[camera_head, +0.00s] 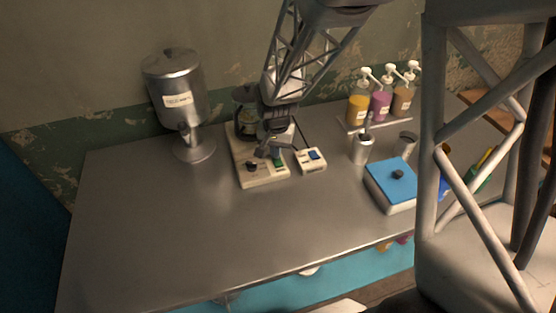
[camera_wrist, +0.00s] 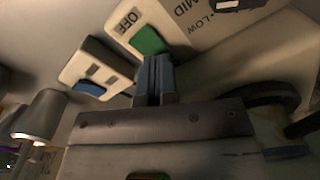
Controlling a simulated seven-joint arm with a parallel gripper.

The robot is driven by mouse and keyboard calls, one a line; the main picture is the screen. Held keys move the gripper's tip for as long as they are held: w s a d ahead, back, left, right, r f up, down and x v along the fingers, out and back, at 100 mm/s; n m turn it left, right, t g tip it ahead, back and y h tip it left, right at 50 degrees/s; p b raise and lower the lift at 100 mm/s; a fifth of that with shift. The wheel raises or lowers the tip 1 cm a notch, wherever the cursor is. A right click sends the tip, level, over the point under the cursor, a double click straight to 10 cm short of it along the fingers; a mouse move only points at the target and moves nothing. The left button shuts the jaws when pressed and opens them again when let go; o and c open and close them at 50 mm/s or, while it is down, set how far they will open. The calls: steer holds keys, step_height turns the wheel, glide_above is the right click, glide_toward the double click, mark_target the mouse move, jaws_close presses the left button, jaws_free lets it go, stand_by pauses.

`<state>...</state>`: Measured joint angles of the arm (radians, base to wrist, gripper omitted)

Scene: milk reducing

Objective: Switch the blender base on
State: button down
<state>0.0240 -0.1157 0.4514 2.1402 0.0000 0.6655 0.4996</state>
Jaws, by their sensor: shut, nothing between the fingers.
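The blender base (camera_head: 262,178) is a cream box on the steel table, with a dark knob and a green switch (camera_head: 278,162) on its front. In the wrist view the green switch (camera_wrist: 149,41) sits beside an "OFF" label, with "MID" and "LOW" printed further right. My gripper (camera_head: 265,150) is over the front of the base, partly hiding it. In the wrist view its fingers (camera_wrist: 155,66) are shut and empty, with their tips at the green switch's near edge. I cannot tell whether they touch it. A dark jar (camera_head: 246,112) stands at the back of the base.
A small cream box (camera_head: 312,167) with a blue switch (camera_head: 314,155) stands close right of the base. A metal dispenser (camera_head: 180,90) stands left. Pump bottles (camera_head: 381,100), metal cups (camera_head: 361,152) and a blue-lidded container (camera_head: 391,183) are right. The front-left table (camera_head: 150,230) is clear.

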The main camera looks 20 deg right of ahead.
steer(key=shift+f, duration=0.4)
steer(key=shift+r, duration=0.2)
stand_by(0.3)
steer(key=shift+r, duration=3.35)
steer(key=s+r+n+t, duration=0.1)
steer(key=s+r+n, duration=0.1)
steer(key=s+r, duration=0.3)
steer(key=s+r+n, duration=0.2)
steer(key=s+r, duration=0.3)
steer(key=s, duration=0.6)
steer(key=s+r+n+t, duration=0.1)
steer(key=s+r, duration=0.4)
steer(key=s, duration=0.3)
steer(key=shift+s+a+n+t, duration=0.3)
steer(key=shift+s+a+n, duration=0.05)
steer(key=shift+a+n, duration=0.1)
